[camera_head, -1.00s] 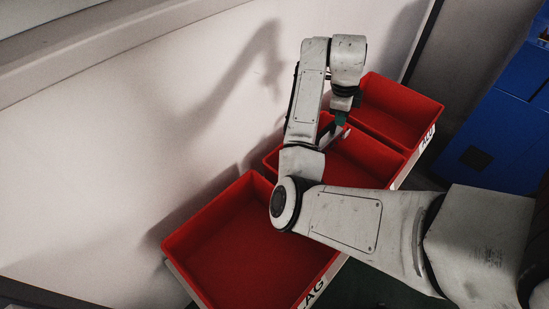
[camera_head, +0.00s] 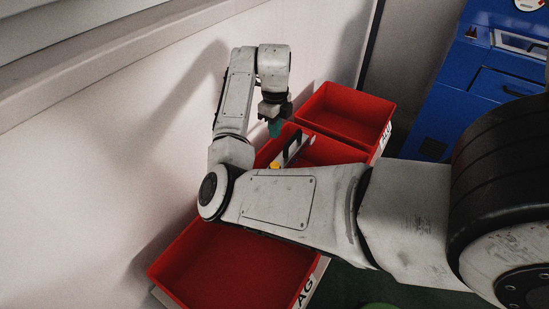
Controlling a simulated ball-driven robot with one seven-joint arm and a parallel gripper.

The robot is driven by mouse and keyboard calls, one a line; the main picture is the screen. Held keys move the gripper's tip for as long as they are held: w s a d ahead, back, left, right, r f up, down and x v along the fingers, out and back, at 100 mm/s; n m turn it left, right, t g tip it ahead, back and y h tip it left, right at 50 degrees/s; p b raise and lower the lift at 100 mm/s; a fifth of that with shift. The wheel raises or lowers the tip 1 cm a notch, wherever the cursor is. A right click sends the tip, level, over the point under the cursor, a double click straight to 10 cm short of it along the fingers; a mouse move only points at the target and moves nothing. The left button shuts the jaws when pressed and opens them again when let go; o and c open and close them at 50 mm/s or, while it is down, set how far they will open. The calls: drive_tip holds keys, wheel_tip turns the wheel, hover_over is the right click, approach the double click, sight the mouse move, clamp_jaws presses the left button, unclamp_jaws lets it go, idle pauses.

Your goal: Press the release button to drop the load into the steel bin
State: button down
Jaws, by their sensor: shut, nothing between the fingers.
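My gripper (camera_head: 275,128) is shut, with teal fingertips pointing down above the middle red bin (camera_head: 335,152). Just below and right of the fingertips is a pale and black object with a yellow end (camera_head: 288,152); I cannot tell whether it is touched, or what it is. My arm hides part of the middle bin. No release button, load or steel bin can be made out for certain.
Red bins stand in a row along the pale wall: a front one (camera_head: 235,262) and a far one (camera_head: 345,110). A blue cabinet (camera_head: 455,105) with panels stands at the right, with a round red-and-white part (camera_head: 528,4) on top. A green object (camera_head: 380,306) shows at the bottom edge.

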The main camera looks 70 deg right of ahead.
sight(275, 164)
wheel_tip(275, 164, down, 13)
drive_tip(key=shift+s+r+p, duration=0.1)
drive_tip(key=shift+p, duration=1)
